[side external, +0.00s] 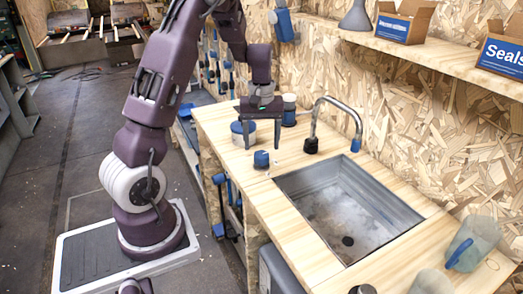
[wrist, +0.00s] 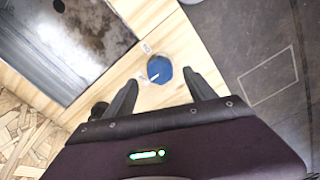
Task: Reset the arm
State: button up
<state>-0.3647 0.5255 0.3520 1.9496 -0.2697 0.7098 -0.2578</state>
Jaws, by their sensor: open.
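My gripper (side external: 262,148) hangs from my purple arm over the wooden counter, pointing down. Its two dark fingers are spread apart with nothing held between them. A small blue knob (side external: 261,159) sits on the counter by the sink's left corner, just below the fingertips. In the wrist view the blue knob (wrist: 159,69) shows between and beyond the open fingers (wrist: 161,82), with a white mark on its top. I cannot tell the exact height of the fingertips above the counter.
The metal sink (side external: 398,216) lies right of my gripper, with a curved faucet (side external: 316,112) behind. A blue round container (side external: 237,134) and a blue-lidded jar (side external: 289,108) stand close by. A shelf (side external: 440,62) with boxes runs above. Floor to the left is mostly clear.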

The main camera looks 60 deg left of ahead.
jog(key=shift+r, duration=1.7)
jog(key=s+d+r+m+t, duration=0.2)
jog(key=s+d+r+m, duration=0.15)
jog(key=d+r, duration=0.65)
jog(key=s+d+r+m+t, duration=0.3)
jog(key=s+d+m, duration=0.6)
jog(key=s+d, duration=0.3)
jog(key=s, duration=0.3)
jog(key=shift+d+t, duration=0.3)
jog(key=shift+d, duration=0.05)
jog(key=shift+m, duration=0.25)
jog(key=shift+c, duration=0.4)
